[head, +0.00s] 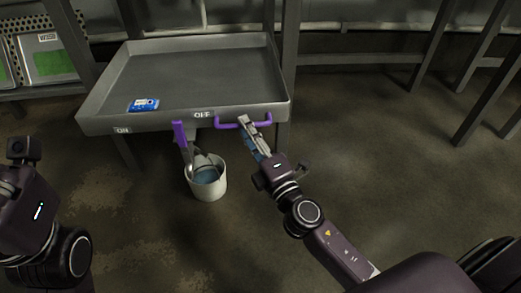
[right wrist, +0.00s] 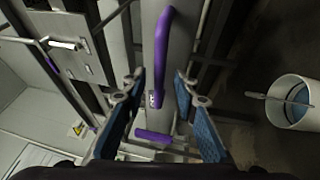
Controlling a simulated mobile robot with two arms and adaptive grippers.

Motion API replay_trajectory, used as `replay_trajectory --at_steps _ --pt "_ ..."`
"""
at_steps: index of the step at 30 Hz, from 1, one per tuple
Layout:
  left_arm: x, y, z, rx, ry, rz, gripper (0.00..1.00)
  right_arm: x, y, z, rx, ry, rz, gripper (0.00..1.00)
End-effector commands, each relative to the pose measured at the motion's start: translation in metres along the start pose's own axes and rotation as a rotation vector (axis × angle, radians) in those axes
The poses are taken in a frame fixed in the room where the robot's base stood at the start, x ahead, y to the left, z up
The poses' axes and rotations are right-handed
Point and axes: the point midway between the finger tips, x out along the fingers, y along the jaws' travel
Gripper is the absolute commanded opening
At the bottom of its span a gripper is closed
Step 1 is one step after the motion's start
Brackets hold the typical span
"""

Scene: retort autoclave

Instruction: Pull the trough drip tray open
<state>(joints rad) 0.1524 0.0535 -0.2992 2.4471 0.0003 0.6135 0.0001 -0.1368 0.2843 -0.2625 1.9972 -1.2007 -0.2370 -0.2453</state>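The trough drip tray (head: 190,75) is a wide, shallow grey metal tray on legs. A purple bar handle (head: 230,126) is on its front face at the right, and I take the long purple bar in the right wrist view (right wrist: 162,55) to be the same handle. My right gripper (head: 244,121) is at this handle in the head view. In the right wrist view its blue-padded fingers (right wrist: 158,82) are spread apart, with the handle ahead between their lines. I cannot tell if they touch it. My left arm shows at the left edge, but its fingers are not visible.
A blue item (head: 143,105) lies in the tray. A purple lever (head: 180,134) hangs at the front between ON and OFF labels. A white bucket (head: 207,178) with bluish contents stands on the floor below. The floor in front is otherwise clear.

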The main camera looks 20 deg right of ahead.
Motion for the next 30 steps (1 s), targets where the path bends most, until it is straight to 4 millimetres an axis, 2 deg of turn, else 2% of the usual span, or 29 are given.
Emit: replay_trajectory --at_steps 3,10,20,25,30 --pt "0.0 0.0 0.0 -0.001 0.0 -0.001 0.0 -0.02 -0.001 0.0 0.004 -0.004 -0.003 0.27" --pt "0.0 0.0 0.0 -0.001 0.0 -0.001 0.0 -0.054 -0.002 0.001 0.004 -0.006 -0.006 0.27" --pt "0.0 0.0 0.0 -0.001 -0.001 -0.002 0.0 -0.075 -0.001 0.001 0.004 -0.004 -0.002 0.27" --pt "0.0 0.0 0.0 -0.001 -0.001 -0.002 0.0 -0.092 -0.001 0.0 0.002 -0.002 -0.004 0.27" --pt "0.0 0.0 0.0 -0.001 -0.001 -0.002 0.0 -0.099 -0.001 0.0 0.0 -0.001 -0.001 0.27"
